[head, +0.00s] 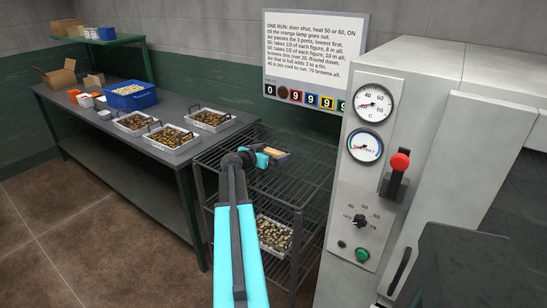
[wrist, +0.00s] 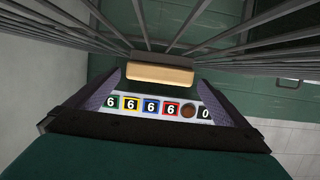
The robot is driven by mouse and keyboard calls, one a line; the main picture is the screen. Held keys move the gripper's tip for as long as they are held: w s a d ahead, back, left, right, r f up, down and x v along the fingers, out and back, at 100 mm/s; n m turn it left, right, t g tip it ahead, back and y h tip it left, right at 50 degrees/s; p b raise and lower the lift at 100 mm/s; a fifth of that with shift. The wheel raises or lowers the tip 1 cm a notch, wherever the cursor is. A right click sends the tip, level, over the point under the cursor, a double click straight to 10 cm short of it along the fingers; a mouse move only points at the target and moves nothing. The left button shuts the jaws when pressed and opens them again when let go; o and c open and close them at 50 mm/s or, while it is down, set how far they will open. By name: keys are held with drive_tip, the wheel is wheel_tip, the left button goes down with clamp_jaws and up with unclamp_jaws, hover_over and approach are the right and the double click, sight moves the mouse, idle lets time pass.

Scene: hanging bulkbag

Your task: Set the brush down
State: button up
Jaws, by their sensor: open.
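The brush (head: 277,153), with a tan block, is at the top of the wire rack (head: 290,190), just beyond my gripper (head: 262,156). In the wrist view the brush (wrist: 160,74) shows as a tan block with a dark strip along one edge. It sits between and just ahead of the spread fingers of my gripper (wrist: 158,88), with a gap on both sides. The rack's wires (wrist: 150,30) run close behind the brush. I cannot tell for sure whether the brush rests fully on them. Its bristles are not clear.
A tray of brown pieces (head: 273,235) stands lower in the rack. The grey bench (head: 130,170) at left holds several filled trays and a blue crate (head: 130,97). The oven cabinet (head: 370,160) with dials stands close on the right. A sign (head: 315,50) hangs behind.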

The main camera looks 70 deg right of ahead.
drive_tip(key=c, duration=1.3)
drive_tip(key=shift+r, duration=0.2)
drive_tip(key=shift+r+b, duration=0.65)
drive_tip(key=shift+r, duration=0.7)
drive_tip(key=shift+w+a+r, duration=0.1)
drive_tip(key=shift+a+r, duration=0.1)
drive_tip(key=shift+a, duration=0.1)
drive_tip(key=f+b+v, duration=0.1)
drive_tip(key=v, duration=0.4)
drive_tip(key=b+v, duration=0.1)
drive_tip(key=v, duration=0.3)
drive_tip(key=f+b+v, duration=0.1)
drive_tip(key=b+v, duration=0.1)
drive_tip(key=v, duration=0.3)
drive_tip(key=shift+w+a+f, duration=0.3)
drive_tip(key=shift+w+a, duration=0.05)
drive_tip(key=shift+a, duration=0.25)
drive_tip(key=shift+w+a, duration=0.1)
drive_tip(key=shift+a, duration=0.15)
